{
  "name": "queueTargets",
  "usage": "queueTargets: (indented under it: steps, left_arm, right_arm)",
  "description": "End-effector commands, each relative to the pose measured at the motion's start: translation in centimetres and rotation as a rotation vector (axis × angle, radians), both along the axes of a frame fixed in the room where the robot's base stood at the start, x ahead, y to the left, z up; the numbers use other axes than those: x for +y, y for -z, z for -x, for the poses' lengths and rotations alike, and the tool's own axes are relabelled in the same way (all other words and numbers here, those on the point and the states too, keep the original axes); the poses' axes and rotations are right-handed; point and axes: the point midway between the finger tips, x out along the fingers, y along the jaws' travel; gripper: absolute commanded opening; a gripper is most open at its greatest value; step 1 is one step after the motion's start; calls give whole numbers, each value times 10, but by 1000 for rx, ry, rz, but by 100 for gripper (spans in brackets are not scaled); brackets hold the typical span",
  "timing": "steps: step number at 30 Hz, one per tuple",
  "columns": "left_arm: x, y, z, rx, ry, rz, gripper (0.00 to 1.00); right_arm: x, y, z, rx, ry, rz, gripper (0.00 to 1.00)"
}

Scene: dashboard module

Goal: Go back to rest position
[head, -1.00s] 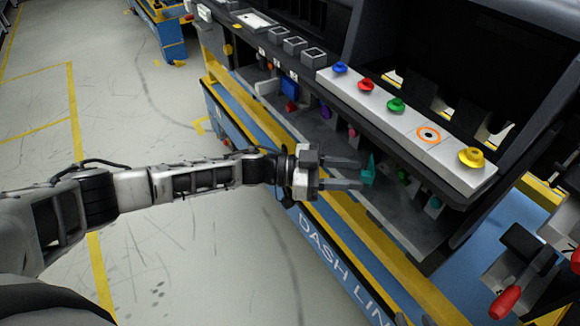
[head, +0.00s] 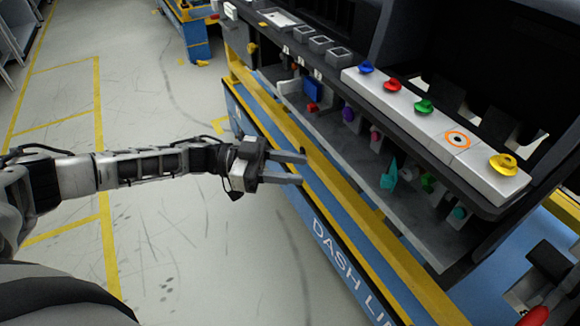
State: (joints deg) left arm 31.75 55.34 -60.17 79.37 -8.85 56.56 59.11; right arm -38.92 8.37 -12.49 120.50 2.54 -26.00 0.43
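My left gripper (head: 296,168) is in the head view, over the floor at the left edge of the dash line bench. Its two fingers are spread apart with nothing between them. A teal pointed part (head: 389,176) sits on the lower shelf of the dashboard module (head: 345,150), to the right of the fingers and apart from them. My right gripper is not clearly visible; only a dark piece with a red part shows at the lower right corner.
A light panel (head: 440,135) carries blue, red, green and yellow knobs and an orange ring. Below it the shelf holds several small coloured parts. The bench's yellow and blue edge (head: 345,235) runs beside my gripper. The floor (head: 190,260) at left is clear.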

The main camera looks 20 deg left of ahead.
Motion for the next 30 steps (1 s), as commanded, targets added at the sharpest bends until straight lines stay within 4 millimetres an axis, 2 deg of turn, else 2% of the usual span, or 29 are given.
queueTargets:
  steps: [11,14,17,19,22,26,30]
  left_arm:
    - [-5,2,1,-2,-6,7,38]
    - [-31,11,6,-10,-46,40,38]
    - [-73,24,16,-21,-152,90,38]
    - [-101,32,25,-14,-273,114,38]
    - [-121,44,37,37,-476,99,38]
    - [-115,71,62,172,-724,-14,38]
    - [-87,104,101,341,-900,-194,38]
  right_arm:
    - [-1,0,-1,-1,0,3,36]
    - [-1,0,-1,-2,1,2,36]
    - [-1,0,-2,-2,0,3,36]
    - [-1,0,-2,-3,0,3,36]
    - [-1,0,-2,-4,1,3,36]
    - [-1,0,-2,-4,0,3,36]
    - [-1,0,-2,-4,0,3,36]
